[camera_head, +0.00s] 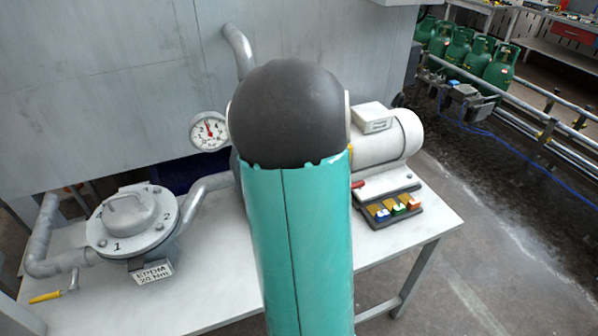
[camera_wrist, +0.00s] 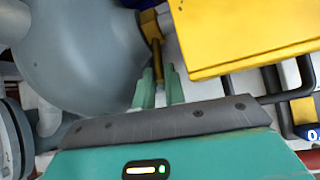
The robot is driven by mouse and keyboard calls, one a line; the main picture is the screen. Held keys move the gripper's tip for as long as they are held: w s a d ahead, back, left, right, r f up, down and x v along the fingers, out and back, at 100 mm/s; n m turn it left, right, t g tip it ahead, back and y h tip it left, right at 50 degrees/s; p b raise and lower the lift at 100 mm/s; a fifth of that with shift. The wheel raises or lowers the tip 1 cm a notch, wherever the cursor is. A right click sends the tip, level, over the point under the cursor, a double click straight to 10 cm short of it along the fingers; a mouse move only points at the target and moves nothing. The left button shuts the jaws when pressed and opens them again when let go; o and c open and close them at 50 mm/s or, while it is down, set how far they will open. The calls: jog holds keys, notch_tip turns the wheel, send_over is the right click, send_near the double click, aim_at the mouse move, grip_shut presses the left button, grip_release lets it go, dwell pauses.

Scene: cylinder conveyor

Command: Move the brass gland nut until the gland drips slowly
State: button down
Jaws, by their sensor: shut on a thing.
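In the wrist view, the brass gland nut (camera_wrist: 150,24) shows at the upper middle as a small brass-coloured block with a thin rod running down from it. My gripper (camera_wrist: 161,88) has its two pale green fingers on either side of the rod's lower end and is shut on it. The block itself lies just beyond the fingertips, beside a large grey rounded casing (camera_wrist: 85,50). In the head view my own arm hides the nut, the gland and my gripper. I cannot see any drip in either view.
A yellow guard or box (camera_wrist: 245,40) sits close right of my fingers, with dark rods below it.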

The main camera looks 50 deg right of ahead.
jog(key=shift+w+r, duration=0.1)
dwell(0.3)
jog(key=c, duration=1.7)
grip_release()
jog(key=v, duration=1.4)
jog(key=shift+w, duration=0.15)
